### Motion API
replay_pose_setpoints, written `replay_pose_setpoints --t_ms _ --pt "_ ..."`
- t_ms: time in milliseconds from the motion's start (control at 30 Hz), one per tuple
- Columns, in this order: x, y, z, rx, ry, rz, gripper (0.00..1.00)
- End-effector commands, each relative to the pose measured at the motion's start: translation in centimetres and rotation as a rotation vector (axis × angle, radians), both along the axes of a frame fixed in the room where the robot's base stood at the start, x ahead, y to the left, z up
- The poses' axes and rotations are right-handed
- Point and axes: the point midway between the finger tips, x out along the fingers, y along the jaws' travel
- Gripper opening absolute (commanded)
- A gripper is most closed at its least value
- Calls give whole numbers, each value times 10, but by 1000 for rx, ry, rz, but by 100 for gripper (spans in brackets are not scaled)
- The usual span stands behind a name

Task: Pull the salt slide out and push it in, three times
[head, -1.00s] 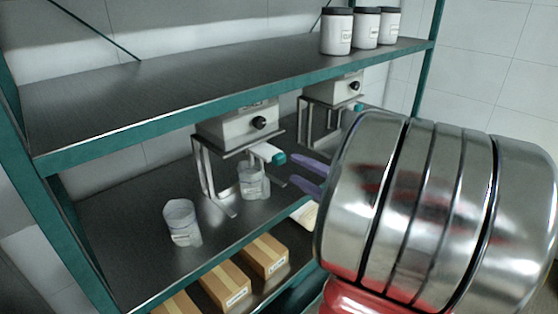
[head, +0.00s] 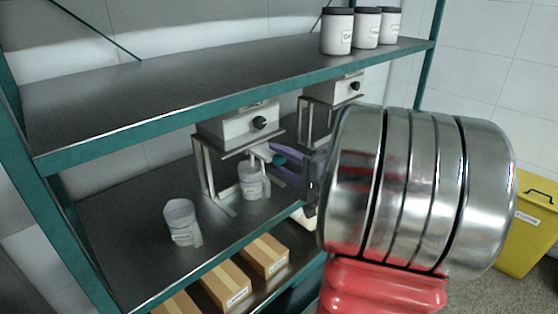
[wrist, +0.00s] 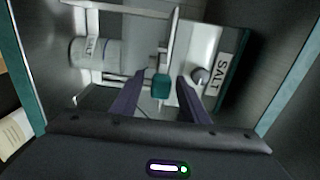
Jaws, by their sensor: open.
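The salt dispenser (head: 238,126) is a pale box with a black knob on a metal stand; its SALT label (wrist: 219,74) reads in the wrist view. A slide with a teal end grip (head: 279,159) sticks out below the box. The grip (wrist: 160,86) also shows in the wrist view, between my fingers. My gripper (head: 284,162) is open, with one purple finger on each side of the grip (wrist: 160,80). Gaps show between fingers and grip in the wrist view. A clear labelled cup (head: 250,183) stands below the slide.
A second dispenser (head: 333,90) stands behind to the right. Another clear cup (head: 181,222) stands at the left on the same shelf. Cartons (head: 265,256) lie lower down. White jars (head: 337,32) stand on the upper shelf, whose green edge (head: 180,125) runs above.

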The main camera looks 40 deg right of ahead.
Motion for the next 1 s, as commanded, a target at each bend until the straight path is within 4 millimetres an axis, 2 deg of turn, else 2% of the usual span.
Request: replay_pose_setpoints --t_ms 67,633,1000 --pt "0 0 0 0 0 0 40" --pt "-1 0 -1 1 1 0 0" --pt "0 0 -2 2 4 -1 0"
